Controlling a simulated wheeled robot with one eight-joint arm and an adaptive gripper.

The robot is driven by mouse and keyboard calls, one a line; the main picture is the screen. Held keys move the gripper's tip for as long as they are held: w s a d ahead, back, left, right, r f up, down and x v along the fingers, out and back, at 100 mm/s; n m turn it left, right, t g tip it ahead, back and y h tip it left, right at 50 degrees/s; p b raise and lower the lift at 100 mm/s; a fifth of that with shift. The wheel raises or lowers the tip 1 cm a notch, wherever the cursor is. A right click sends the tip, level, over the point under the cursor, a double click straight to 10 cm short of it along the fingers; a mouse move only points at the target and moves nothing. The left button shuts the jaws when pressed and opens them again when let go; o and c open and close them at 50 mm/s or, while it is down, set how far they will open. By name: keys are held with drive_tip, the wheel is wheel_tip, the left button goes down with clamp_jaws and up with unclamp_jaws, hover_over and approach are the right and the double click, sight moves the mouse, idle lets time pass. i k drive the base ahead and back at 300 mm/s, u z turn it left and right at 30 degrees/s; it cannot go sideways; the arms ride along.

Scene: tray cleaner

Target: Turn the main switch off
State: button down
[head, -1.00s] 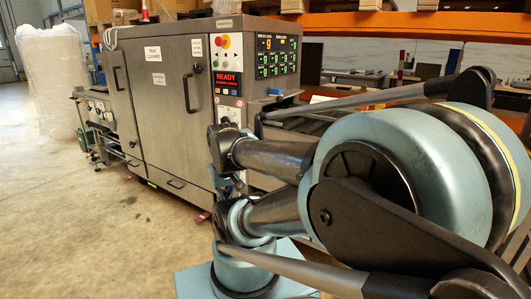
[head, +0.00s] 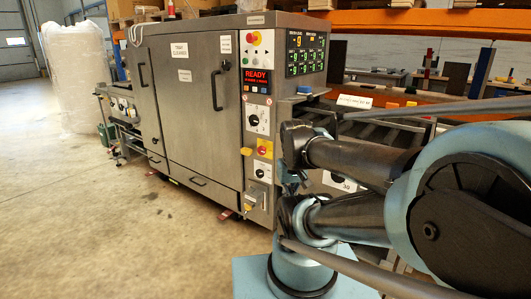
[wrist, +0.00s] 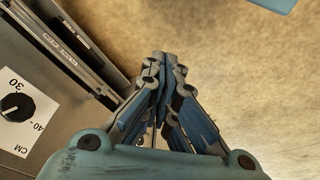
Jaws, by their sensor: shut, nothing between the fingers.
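The main switch, most likely the red rotary knob on a yellow plate (head: 264,149), sits low on the control column of the steel tray cleaner (head: 190,90). It is visible just left of my arm in the head view; its exact setting is too small to tell. My gripper (wrist: 162,62) shows in the wrist view with its fingers together and nothing between them. It is over bare floor, beside a metal panel, and apart from it. The switch does not show in the wrist view. In the head view I cannot make out the fingers.
A black dial with a centimetre scale (wrist: 15,106) is at left in the wrist view. Other knobs, including a black one (head: 255,119), surround the switch. A conveyor (head: 375,130) lies behind my arm. The floor (head: 80,220) at left is clear.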

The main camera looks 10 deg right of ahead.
sight(261, 150)
drive_tip(key=u, duration=0.5)
drive_tip(key=k, duration=1.2)
drive_tip(key=u, duration=0.95)
drive_tip(key=i, duration=1.4)
drive_tip(key=z, duration=0.7)
